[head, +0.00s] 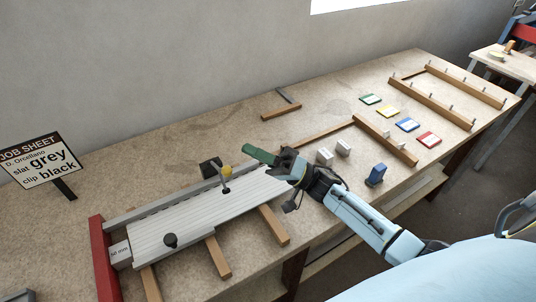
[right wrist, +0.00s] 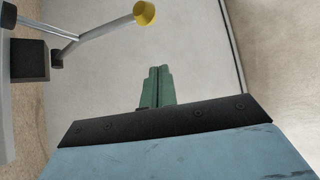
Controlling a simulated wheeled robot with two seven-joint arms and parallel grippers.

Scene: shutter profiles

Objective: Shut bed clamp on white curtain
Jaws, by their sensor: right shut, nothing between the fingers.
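The white curtain (head: 195,215) is a ribbed white panel lying flat on the bed between a grey rail and wooden bars. The bed clamp (head: 210,167) has a black block at the far rail and a metal lever ending in a yellow knob (head: 227,170). In the right wrist view the clamp's block (right wrist: 28,60) and yellow knob (right wrist: 145,12) show at upper left; I cannot tell whether it is pressed down. My right gripper (head: 262,155), with green fingers, is shut and empty, right of the yellow knob and apart from it. The fingers also show in the right wrist view (right wrist: 157,88). My left gripper is not in view.
A red end stop (head: 104,258) closes the bed's left end. A job sheet sign (head: 40,160) stands at left.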

